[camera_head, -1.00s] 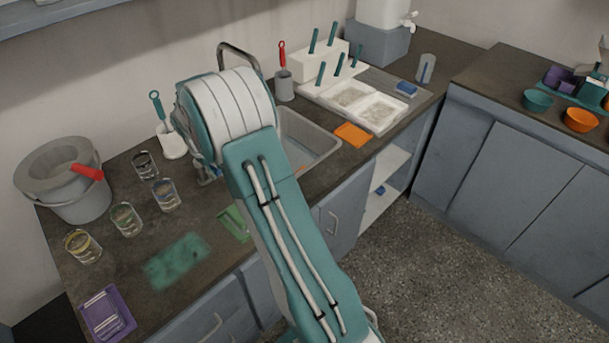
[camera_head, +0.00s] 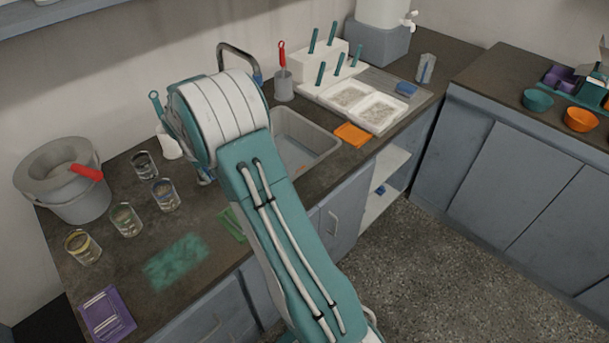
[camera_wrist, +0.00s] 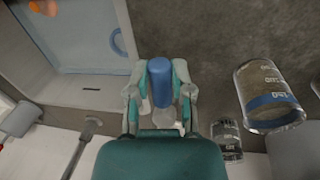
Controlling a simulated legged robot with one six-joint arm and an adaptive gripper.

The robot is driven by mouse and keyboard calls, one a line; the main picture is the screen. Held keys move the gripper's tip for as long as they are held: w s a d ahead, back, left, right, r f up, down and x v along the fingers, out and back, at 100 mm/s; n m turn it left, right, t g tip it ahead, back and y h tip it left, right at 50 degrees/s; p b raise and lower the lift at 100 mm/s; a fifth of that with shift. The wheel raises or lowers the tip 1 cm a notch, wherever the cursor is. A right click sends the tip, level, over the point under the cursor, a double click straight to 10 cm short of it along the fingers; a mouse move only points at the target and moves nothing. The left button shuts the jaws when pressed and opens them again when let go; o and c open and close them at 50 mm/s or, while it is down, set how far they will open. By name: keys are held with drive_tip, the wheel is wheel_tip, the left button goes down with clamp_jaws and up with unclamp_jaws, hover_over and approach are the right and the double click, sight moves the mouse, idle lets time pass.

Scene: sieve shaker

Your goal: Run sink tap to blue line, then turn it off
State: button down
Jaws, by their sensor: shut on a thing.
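The sink (camera_head: 322,133) is set in the dark counter, with a grey-blue inside. The metal tap (camera_head: 238,48) arches up behind it, partly hidden by my arm. A small blue part shows at the lower right end of its arch. In the wrist view the sink (camera_wrist: 82,38) is at the upper left, with a blue curved mark (camera_wrist: 116,42) near its right side. My gripper (camera_wrist: 160,88) is shut on a blue cylindrical piece (camera_wrist: 160,72), apparently the tap handle. The head view hides my gripper behind my arm. I cannot tell the water level against the blue line.
Several glass jars (camera_head: 125,219) stand on the counter left of my arm; one with a blue band (camera_wrist: 272,107) is close right of my gripper. A grey bucket (camera_head: 62,180) stands at far left. White trays (camera_head: 378,112) lie right of the sink.

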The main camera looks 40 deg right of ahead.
drive_tip(key=shift+c, duration=2.2)
unclamp_jaws()
drive_tip(key=shift+a+f, duration=0.2)
drive_tip(key=shift+r, duration=0.1)
wheel_tip(320, 180, up, 12)
drive_tip(key=a, duration=0.2)
